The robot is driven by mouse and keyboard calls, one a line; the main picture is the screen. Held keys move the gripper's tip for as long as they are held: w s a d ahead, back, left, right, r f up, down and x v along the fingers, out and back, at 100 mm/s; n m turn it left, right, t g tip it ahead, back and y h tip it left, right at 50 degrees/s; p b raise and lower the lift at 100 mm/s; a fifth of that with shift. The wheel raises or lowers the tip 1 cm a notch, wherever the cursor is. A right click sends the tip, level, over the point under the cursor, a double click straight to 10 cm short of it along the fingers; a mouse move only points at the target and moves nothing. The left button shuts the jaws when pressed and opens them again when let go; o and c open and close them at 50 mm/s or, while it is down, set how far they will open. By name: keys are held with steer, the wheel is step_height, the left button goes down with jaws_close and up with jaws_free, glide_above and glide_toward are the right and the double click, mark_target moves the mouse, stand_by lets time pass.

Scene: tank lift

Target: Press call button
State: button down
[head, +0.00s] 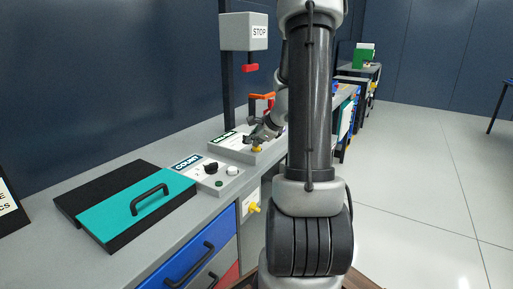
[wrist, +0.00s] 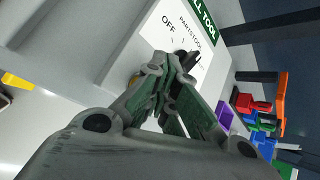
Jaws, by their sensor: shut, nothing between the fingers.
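The call panel (head: 232,143) is a grey sloped box with a green label on the bench. It fills the upper middle of the wrist view (wrist: 120,45), where "LL TOOL", "PARTS TOOL" and "OFF" can be read beside a black knob (wrist: 187,58). A yellow button (head: 257,149) sits on the panel's near right part; only a sliver of it shows beside my fingers in the wrist view (wrist: 134,80). My gripper (head: 256,140) is shut and empty, with its fingertips right over the button. I cannot tell whether they touch it, as the fingers hide most of it.
A second panel (head: 207,176) with a knob and buttons stands nearer, beside a teal lid (head: 136,203) with a black handle. Orange and red items (head: 262,97) lie behind. Open floor (head: 425,200) is at right.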

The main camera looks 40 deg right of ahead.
mark_target(255, 148)
stand_by(0.4)
steer(key=shift+r, duration=0.85)
step_height(255, 148, up, 5)
stand_by(0.4)
stand_by(0.8)
